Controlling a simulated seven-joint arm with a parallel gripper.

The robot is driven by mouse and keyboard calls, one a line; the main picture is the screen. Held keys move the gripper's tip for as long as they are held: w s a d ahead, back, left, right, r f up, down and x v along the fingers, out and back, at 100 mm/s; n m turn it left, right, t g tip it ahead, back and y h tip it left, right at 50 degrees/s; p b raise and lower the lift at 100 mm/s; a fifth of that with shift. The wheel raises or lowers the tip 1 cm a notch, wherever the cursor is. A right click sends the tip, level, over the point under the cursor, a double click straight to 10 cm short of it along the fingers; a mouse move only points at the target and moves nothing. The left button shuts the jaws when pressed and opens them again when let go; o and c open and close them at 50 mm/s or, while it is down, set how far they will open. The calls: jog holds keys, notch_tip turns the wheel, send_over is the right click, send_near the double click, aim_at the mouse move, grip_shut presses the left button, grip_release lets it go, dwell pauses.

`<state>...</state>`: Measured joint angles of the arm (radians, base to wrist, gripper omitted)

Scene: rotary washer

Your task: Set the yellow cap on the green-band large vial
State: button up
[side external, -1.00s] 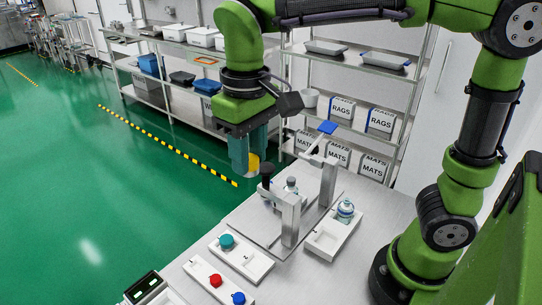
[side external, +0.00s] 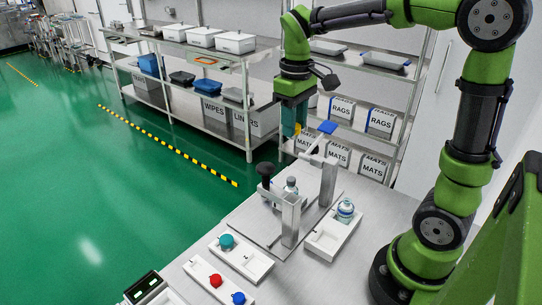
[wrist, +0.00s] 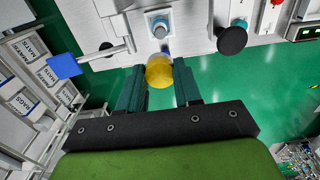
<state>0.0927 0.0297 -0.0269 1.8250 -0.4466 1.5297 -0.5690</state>
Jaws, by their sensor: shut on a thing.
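My gripper (side external: 295,128) is shut on the yellow cap (wrist: 159,71). The cap sits between the fingertips in the wrist view, and a sliver of it shows in the side view. They hang in the air behind and above the metal fixture. A clear vial (side external: 291,186) stands upright in the fixture, partly hidden by its posts. A second vial (side external: 345,208) with blue-green colouring stands in a white tray at the right. Band colours are too small to tell for sure. In the wrist view, an uncapped vial (wrist: 160,26) shows just beyond the cap, apart from it.
The metal fixture (side external: 291,220) has upright posts, a black knob (side external: 265,170) and a blue pad (side external: 327,127) on an arm near my gripper. Teal (side external: 226,241), red (side external: 215,280) and blue (side external: 238,298) caps sit in white trays at the front. Shelves stand behind.

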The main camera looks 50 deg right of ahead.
aim_at(292, 179)
jog(key=shift+f, duration=6.85)
jog(key=shift+f, duration=0.3)
jog(key=o, duration=1)
jog(key=shift+o, duration=0.2)
notch_tip(292, 179, up, 17)
